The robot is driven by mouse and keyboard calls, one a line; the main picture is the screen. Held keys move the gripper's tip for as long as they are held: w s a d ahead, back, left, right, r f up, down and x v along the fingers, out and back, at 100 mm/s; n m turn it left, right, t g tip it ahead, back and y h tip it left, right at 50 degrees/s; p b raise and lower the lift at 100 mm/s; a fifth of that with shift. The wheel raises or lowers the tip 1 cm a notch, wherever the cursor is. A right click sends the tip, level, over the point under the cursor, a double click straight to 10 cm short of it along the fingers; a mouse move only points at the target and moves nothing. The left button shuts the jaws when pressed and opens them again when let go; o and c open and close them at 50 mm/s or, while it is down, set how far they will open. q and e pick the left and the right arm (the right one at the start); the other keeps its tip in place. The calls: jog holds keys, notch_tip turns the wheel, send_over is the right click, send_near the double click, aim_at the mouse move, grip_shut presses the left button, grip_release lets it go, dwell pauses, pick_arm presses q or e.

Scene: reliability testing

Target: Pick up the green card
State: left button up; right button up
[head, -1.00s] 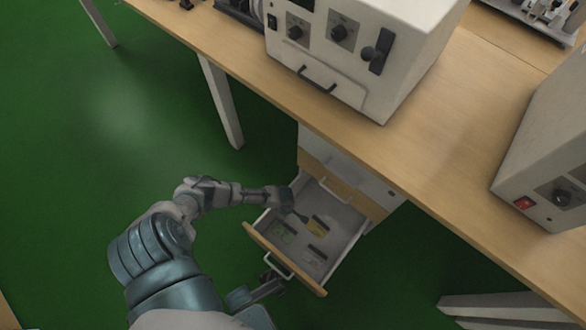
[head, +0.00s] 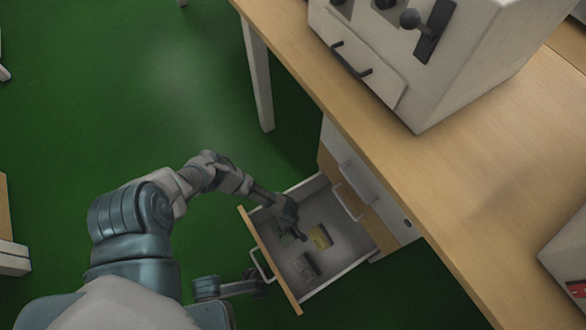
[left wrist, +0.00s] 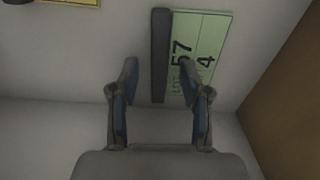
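The green card (left wrist: 208,45) lies flat on the drawer floor in the left wrist view, printed with dark digits, a dark strip along its left side. The right-hand finger overlaps the card's lower part in the picture; contact cannot be told. In the head view my left gripper (head: 292,228) is inside the open drawer and hides the green card. My right gripper (head: 264,279) is at the drawer's front handle; its fingers are too small to read.
The open drawer (head: 270,248) has low walls around the cards. A yellow card (head: 320,237) and a grey card (head: 306,266) lie in it; the yellow one's edge shows in the left wrist view (left wrist: 70,3). The wooden tabletop (head: 440,200) overhangs at the right, carrying a white machine (head: 450,60).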

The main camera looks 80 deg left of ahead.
pick_arm(q)
jog(key=shift+d+r, duration=0.1)
jog(key=c, duration=0.4)
jog(key=shift+a, duration=0.2)
jog(key=c, duration=0.4)
jog(key=shift+a+f, duration=0.1)
jog(key=shift+f, duration=0.1)
grip_shut()
